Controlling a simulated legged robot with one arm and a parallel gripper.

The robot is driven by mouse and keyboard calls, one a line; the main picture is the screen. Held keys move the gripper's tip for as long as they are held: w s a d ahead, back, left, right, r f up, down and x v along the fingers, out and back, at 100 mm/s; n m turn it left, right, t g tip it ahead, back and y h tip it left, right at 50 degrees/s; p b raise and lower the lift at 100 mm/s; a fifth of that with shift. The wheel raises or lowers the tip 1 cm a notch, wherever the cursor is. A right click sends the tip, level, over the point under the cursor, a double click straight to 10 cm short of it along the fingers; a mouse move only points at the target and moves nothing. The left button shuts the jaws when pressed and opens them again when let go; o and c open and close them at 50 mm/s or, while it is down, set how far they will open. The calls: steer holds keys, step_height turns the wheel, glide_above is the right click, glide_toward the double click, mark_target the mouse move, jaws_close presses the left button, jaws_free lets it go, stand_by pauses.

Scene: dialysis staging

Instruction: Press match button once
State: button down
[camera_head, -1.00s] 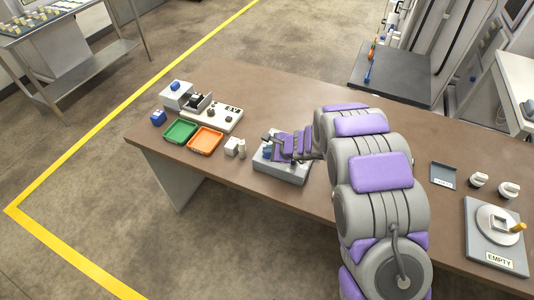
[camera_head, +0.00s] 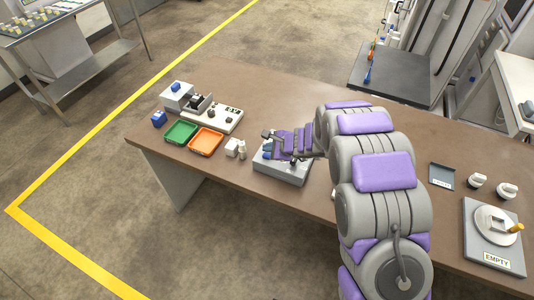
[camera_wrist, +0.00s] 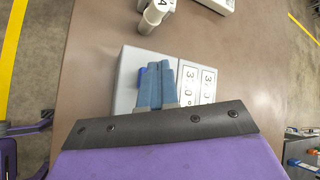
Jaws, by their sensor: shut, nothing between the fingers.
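A light grey box (camera_head: 287,174) sits near the front edge of the brown table, under my gripper. In the wrist view the box (camera_wrist: 127,72) has a blue button (camera_wrist: 143,76) on its top and two white display panels (camera_wrist: 197,82) with digits to the right. My gripper (camera_wrist: 156,68) is shut and empty, its blue-grey fingers over the box top between the button and the panels. The fingers cover part of the button; I cannot tell whether they touch it. In the head view my gripper (camera_head: 268,149) partly hides the box.
Green (camera_head: 181,132) and orange (camera_head: 205,141) trays lie farther left. A grey device (camera_head: 494,238) labelled EMPTY is at the right.

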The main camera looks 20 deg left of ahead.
mark_target(269, 156)
steer(key=shift+r+p, duration=1.7)
steer(key=shift+r, duration=0.8)
